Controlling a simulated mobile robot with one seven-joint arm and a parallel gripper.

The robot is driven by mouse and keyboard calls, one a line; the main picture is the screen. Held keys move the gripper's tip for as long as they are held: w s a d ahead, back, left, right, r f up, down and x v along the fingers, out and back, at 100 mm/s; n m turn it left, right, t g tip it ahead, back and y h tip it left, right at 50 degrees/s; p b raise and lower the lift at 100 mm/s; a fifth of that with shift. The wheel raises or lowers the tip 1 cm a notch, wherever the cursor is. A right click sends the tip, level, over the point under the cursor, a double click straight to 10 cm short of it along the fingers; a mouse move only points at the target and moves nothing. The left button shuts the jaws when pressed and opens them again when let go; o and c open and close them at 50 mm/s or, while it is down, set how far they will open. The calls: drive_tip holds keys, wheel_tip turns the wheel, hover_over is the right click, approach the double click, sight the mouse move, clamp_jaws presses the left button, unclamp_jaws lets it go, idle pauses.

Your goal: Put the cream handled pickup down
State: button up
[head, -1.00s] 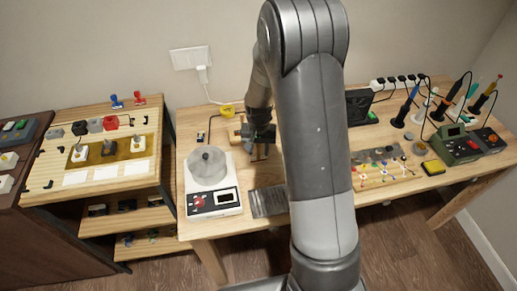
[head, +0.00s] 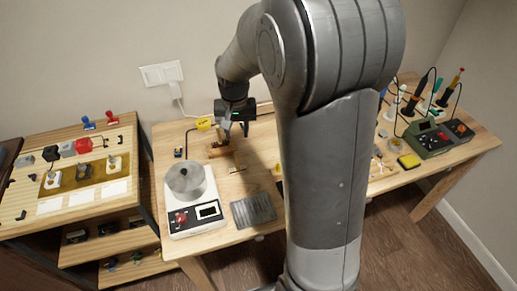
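My gripper (head: 235,127) is above the back left part of the workbench (head: 262,187), pointing down, over a small wooden stand (head: 222,152). The gripper is small and dark here. I cannot tell whether its fingers are open or shut, or whether a pickup is between them. Several small handled pieces stand in the brass-coloured strip of the left wooden board: one pale-topped (head: 53,180), one darker in the middle (head: 82,172) and one pale-topped at the right (head: 114,164). I cannot tell whether any of these is the cream handled pickup.
A white scale-like device with a round grey top (head: 185,179) stands at the bench's front left. A dark ribbed plate (head: 253,210) lies to its right. A yellow item (head: 204,124) lies behind. Soldering tools and a green device (head: 433,142) stand far right. My arm hides the bench's middle.

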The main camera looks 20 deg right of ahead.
drive_tip(key=s+r+n+t, duration=0.1)
drive_tip(key=s+r, duration=0.3)
drive_tip(key=s, duration=0.3)
drive_tip(key=s+d+r+t, duration=0.1)
drive_tip(key=s+r+t, duration=0.1)
drive_tip(key=s+r, duration=0.3)
drive_tip(key=s+r+n+t, duration=0.1)
drive_tip(key=s+r, duration=0.4)
drive_tip(key=s, duration=0.6)
drive_tip(key=shift+s+d+n+t, duration=0.2)
drive_tip(key=shift+n+t, duration=0.1)
drive_tip(key=shift+t, duration=0.2)
